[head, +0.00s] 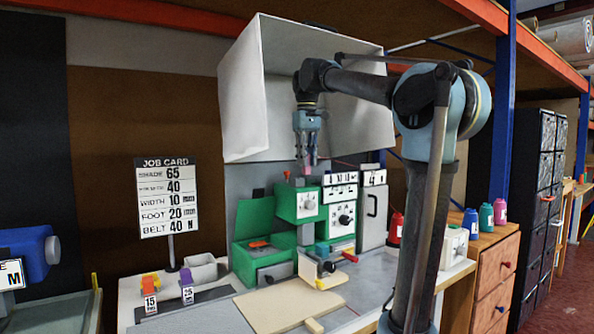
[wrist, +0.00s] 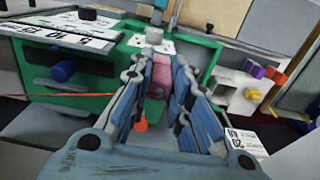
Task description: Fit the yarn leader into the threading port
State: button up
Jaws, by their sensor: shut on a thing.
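My gripper (head: 308,160) points down above the green machine (head: 284,205). It is shut on a small pink piece, seemingly the yarn leader (wrist: 158,76), which shows between the fingers in the wrist view. In the head view its pink tip is small, just below the fingers. The threading port is not clear to me. A pale plate with small dark holes (wrist: 150,43) lies just beyond the fingertips on the green machine in the wrist view and may be it. I cannot tell whether the pink piece touches anything.
A job card (head: 166,198) stands at the left, near orange and purple tagged pieces. A white hood (head: 262,95) rises behind the machine. A grey cabinet (head: 373,214) stands to its right. A thin red line (wrist: 60,95) crosses the wrist view at left.

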jog(key=shift+w+a+f, duration=0.8)
jog(key=shift+w+f, duration=0.1)
jog(key=shift+w, duration=0.25)
jog(key=shift+w+a+f, duration=0.8)
jog(key=shift+w+f, duration=0.1)
jog(key=shift+w, duration=0.2)
jog(key=shift+f, duration=0.6)
jog(key=o, duration=0.9)
jog(key=shift+r, duration=0.1)
jog(key=shift+r, duration=4.3)
